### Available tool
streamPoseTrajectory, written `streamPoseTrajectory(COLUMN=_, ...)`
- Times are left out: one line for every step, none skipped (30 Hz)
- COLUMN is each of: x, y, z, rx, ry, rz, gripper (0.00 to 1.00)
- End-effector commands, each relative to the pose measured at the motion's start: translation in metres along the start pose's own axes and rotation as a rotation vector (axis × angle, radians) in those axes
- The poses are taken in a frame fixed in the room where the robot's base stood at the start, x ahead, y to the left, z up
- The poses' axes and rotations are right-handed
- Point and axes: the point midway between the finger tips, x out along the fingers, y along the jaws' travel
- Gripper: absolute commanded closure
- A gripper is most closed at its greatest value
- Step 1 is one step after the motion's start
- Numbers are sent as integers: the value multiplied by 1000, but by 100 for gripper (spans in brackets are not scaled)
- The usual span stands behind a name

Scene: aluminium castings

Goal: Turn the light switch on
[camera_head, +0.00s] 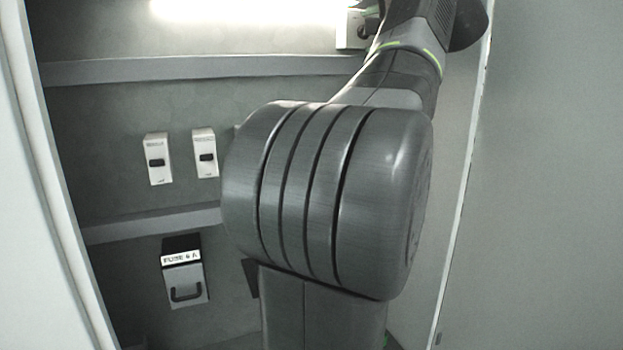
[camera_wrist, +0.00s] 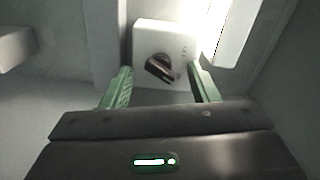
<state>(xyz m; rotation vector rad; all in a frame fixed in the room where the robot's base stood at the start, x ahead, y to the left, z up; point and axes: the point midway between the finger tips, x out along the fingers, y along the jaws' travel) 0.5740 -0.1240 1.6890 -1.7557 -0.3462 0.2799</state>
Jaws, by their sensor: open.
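The light switch is a white box with a dark rotary knob. In the wrist view the switch (camera_wrist: 180,40) is at the top middle, and its knob (camera_wrist: 159,68) is tilted diagonally. My gripper (camera_wrist: 160,70) is open, with one green finger on each side of the knob in the picture. Whether the fingertips touch the box or are still short of it I cannot tell. In the head view only the left part of the switch (camera_head: 346,30) shows at the top, partly hidden by my arm.
A bright light strip (camera_head: 250,9) runs along the top of the cabinet. It also shows beside the switch in the wrist view (camera_wrist: 236,32). Two small white switch boxes (camera_head: 158,172) (camera_head: 204,140) and a fuse holder (camera_head: 186,292) are on the back wall. The cabinet's side walls are close.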

Motion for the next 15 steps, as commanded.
streamPoseTrajectory(x=0, y=3, z=1, rx=-42, ry=0, rz=0, gripper=45)
streamPoseTrajectory(x=0, y=4, z=1, rx=-74, ry=-1, rz=0, gripper=45)
streamPoseTrajectory(x=0, y=4, z=1, rx=-115, ry=0, rz=0, gripper=45)
streamPoseTrajectory(x=0, y=5, z=1, rx=-146, ry=0, rz=0, gripper=45)
streamPoseTrajectory(x=0, y=5, z=1, rx=-176, ry=0, rz=0, gripper=45)
streamPoseTrajectory(x=0, y=5, z=1, rx=-213, ry=0, rz=-1, gripper=45)
streamPoseTrajectory(x=0, y=5, z=1, rx=-237, ry=0, rz=-1, gripper=45)
streamPoseTrajectory(x=0, y=4, z=1, rx=-259, ry=0, rz=-1, gripper=45)
streamPoseTrajectory(x=0, y=4, z=1, rx=-284, ry=0, rz=-1, gripper=45)
streamPoseTrajectory(x=0, y=4, z=1, rx=-302, ry=0, rz=0, gripper=45)
streamPoseTrajectory(x=0, y=4, z=1, rx=-319, ry=0, rz=0, gripper=45)
streamPoseTrajectory(x=-4, y=2, z=0, rx=-320, ry=2, rz=1, gripper=45)
streamPoseTrajectory(x=-7, y=1, z=0, rx=-319, ry=2, rz=1, gripper=45)
streamPoseTrajectory(x=-9, y=1, z=0, rx=-318, ry=2, rz=0, gripper=45)
streamPoseTrajectory(x=-11, y=1, z=0, rx=-317, ry=1, rz=0, gripper=45)
